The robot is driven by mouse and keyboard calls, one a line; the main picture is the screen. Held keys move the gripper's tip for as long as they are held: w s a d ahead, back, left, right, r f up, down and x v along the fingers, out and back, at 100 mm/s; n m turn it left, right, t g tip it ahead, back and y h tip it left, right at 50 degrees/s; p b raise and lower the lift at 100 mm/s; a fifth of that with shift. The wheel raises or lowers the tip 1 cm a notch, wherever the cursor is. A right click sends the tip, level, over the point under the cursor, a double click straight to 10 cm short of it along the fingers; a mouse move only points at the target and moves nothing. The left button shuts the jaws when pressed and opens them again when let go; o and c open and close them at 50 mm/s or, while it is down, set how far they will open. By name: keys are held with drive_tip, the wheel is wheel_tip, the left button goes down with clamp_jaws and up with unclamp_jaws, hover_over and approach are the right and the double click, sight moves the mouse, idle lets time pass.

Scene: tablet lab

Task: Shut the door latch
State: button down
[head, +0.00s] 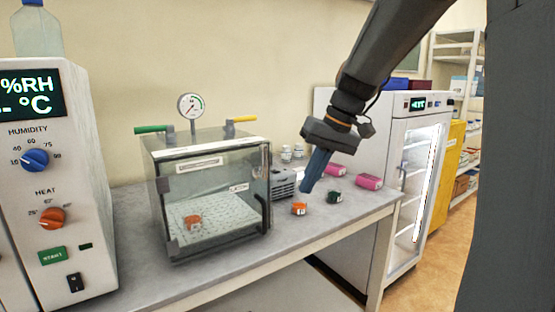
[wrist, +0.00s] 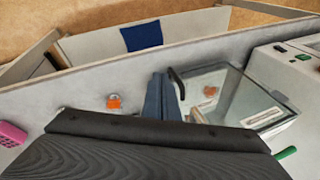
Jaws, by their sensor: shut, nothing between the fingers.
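The glass-walled chamber (head: 205,141) stands on the bench with its front door (head: 215,205) looking closed against the frame. The door latch (head: 262,185) is a dark lever at the door's right edge, beside a small label; its exact angle is hard to tell. In the wrist view the dark bar (wrist: 177,84) sticks out from the chamber's corner, close beside my fingers. My gripper (head: 307,188) has blue fingers pointing down, shut and empty, to the right of the chamber. It also shows in the wrist view (wrist: 160,98). Whether it touches the bar cannot be told.
A humidity and heat cabinet (head: 85,150) stands left. The bench front strip is clear.

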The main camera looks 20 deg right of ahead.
drive_tip(key=w+d+r+n+t+y, duration=0.1)
drive_tip(key=w+r, duration=0.1)
drive_tip(key=r, duration=0.5)
drive_tip(key=w+d+r+n+y+b, duration=0.1)
drive_tip(key=w+d+r, duration=0.1)
drive_tip(key=r, duration=0.5)
drive_tip(key=shift+d+r+t, duration=0.2)
drive_tip(key=shift+d+t, duration=0.1)
drive_tip(key=shift+t, duration=0.1)
drive_tip(key=w+a+f+p, duration=0.2)
drive_tip(key=a+f, duration=0.6)
drive_tip(key=a, duration=0.1)
drive_tip(key=shift+w, duration=0.35)
drive_tip(key=shift+a, duration=0.15)
drive_tip(key=shift+s+a+r+n, duration=0.1)
drive_tip(key=shift+n, duration=0.2)
